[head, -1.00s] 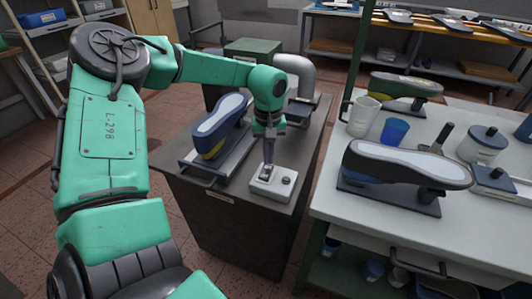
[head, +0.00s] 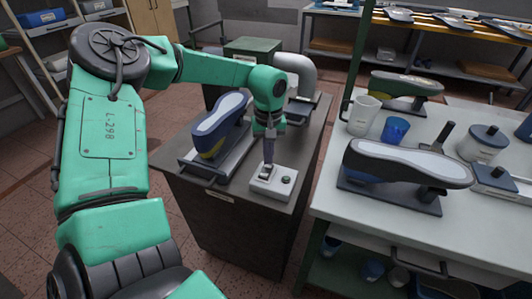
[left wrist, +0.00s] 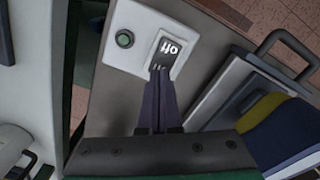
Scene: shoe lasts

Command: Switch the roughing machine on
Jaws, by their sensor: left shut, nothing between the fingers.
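The roughing machine's dark cabinet (head: 228,222) stands in the middle of the head view. On its top corner is a white switch box (head: 268,189) with a green round button (head: 286,180) and a rocker switch. In the left wrist view the rocker (left wrist: 170,49) shows the word "off" upside down; its other end is hidden by my fingertips. My left gripper (head: 267,167) points down at the switch, shut and empty. In the left wrist view its closed fingers (left wrist: 159,75) reach the rocker's near end; whether they touch cannot be told. My right gripper is out of view.
A blue and yellow shoe last (head: 222,118) sits on a stand beside the switch box. A grey pipe (head: 298,68) and a green box (head: 252,50) are behind. The white table (head: 340,212) on the right holds another last (head: 410,163), a blue cup (head: 396,129) and jars.

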